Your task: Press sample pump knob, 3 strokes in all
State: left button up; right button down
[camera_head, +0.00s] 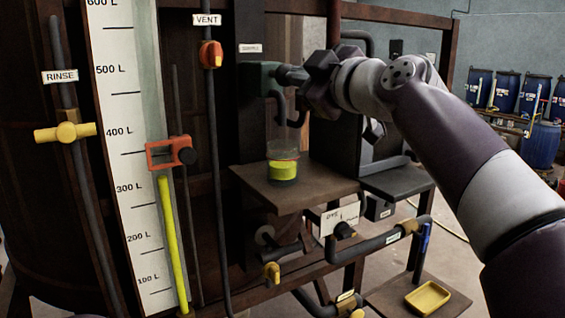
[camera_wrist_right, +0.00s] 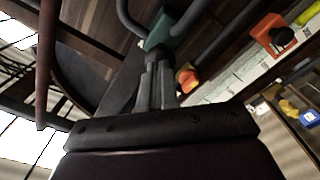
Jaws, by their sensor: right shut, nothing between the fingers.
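The sample pump (camera_head: 258,79) is a dark green body on the post under a small label, with a spout bending down over a clear jar. It also shows in the right wrist view as a green block (camera_wrist_right: 160,32). My right gripper (camera_head: 283,74) points left at the pump's right side. In the right wrist view its fingers (camera_wrist_right: 159,66) are shut and empty, their tips at or very near the green block. My left gripper is not in view.
The jar stands on a brown shelf (camera_head: 262,192). Left are a level gauge (camera_head: 125,90) with an orange marker (camera_head: 168,153), a yellow rinse valve (camera_head: 65,132) and an orange vent valve (camera_head: 210,54). Pipes run below. A yellow tray (camera_head: 427,298) lies lower right.

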jog(key=p+x, duration=0.1)
jog(key=x, duration=0.2)
jog(key=shift+w, duration=0.1)
dwell(0.6)
jog(key=b+v, duration=0.2)
jog(key=v, duration=0.1)
jog(key=shift+s, duration=0.2)
dwell(0.3)
dwell(0.4)
jog(key=shift+b+v, duration=2.05)
jog(key=shift+v, duration=0.95)
